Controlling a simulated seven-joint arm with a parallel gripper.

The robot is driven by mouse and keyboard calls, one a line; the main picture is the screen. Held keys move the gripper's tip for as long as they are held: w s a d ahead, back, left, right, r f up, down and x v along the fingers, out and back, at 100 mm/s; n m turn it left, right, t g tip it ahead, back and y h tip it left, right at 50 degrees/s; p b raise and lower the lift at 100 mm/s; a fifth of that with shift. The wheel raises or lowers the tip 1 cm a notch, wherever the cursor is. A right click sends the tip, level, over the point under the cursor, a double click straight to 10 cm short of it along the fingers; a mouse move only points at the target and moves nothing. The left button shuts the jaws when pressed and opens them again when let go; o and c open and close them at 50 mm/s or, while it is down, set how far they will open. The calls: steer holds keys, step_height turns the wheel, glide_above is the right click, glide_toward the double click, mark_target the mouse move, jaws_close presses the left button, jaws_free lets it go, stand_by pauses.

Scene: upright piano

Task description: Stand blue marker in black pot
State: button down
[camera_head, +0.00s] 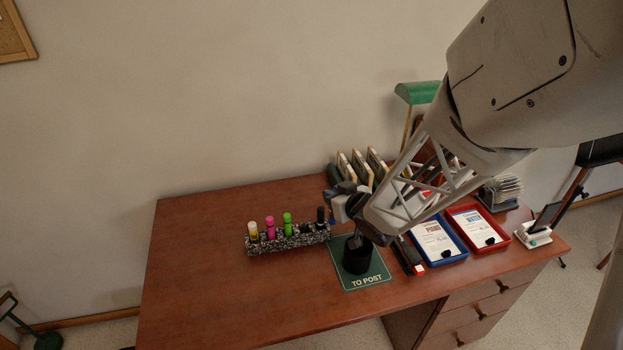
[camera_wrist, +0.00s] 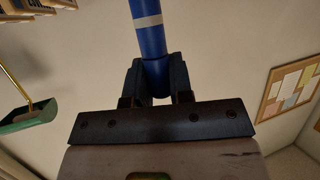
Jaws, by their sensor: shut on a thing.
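My gripper (camera_wrist: 155,85) is shut on the blue marker (camera_wrist: 148,38), which shows a white band and runs up out of the top of the wrist view. In the head view my gripper (camera_head: 341,198) is above and slightly left of the black pot (camera_head: 357,259). The pot stands on a green mat (camera_head: 366,282) marked "TO POST". My wrist hides part of the pot's rim and inside. The marker's far end is out of the wrist view, and it is hard to make out in the head view.
Left of the pot, a speckled holder (camera_head: 285,241) has several markers upright in it. Right of it are a dark stapler-like object (camera_head: 408,257), a blue tray (camera_head: 439,240) and a red tray (camera_head: 478,230). A green lamp (camera_head: 417,92) stands behind. The desk's left part (camera_head: 205,265) is clear.

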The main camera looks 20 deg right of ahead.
steer(key=s+d, duration=0.4)
steer(key=s, duration=0.2)
steer(key=shift+s, duration=0.2)
steer(key=shift+f, duration=0.1)
stand_by(0.5)
step_height(320, 180, down, 10)
stand_by(1.6)
steer(key=c, duration=0.5)
jaws_free()
stand_by(0.4)
steer(key=shift+r, duration=3.5)
